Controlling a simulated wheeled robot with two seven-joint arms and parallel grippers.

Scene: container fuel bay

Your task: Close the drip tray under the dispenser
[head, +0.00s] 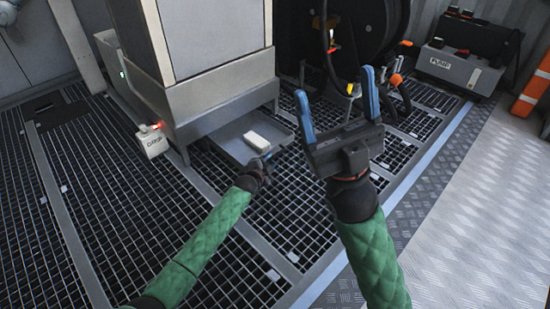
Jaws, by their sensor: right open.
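The dispenser (222,98) is a tall grey cabinet standing on the grating. Its drip tray (226,143) is a shallow grey tray that sticks out from under the front right side. A white block (257,141) lies at the tray's outer end. My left gripper (268,157) is at the tray's outer edge, close to the white block. Its fingers are small and partly hidden, so I cannot tell whether it touches the tray or is open. My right gripper (338,107) is raised to the right of the tray, its blue fingers wide apart and empty.
A small box with a red light (153,142) hangs at the dispenser's left corner. A black hose reel (355,40) stands behind my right gripper. A grey pump unit (455,70) and an orange barrier (530,95) are at the right. The grating in front is clear.

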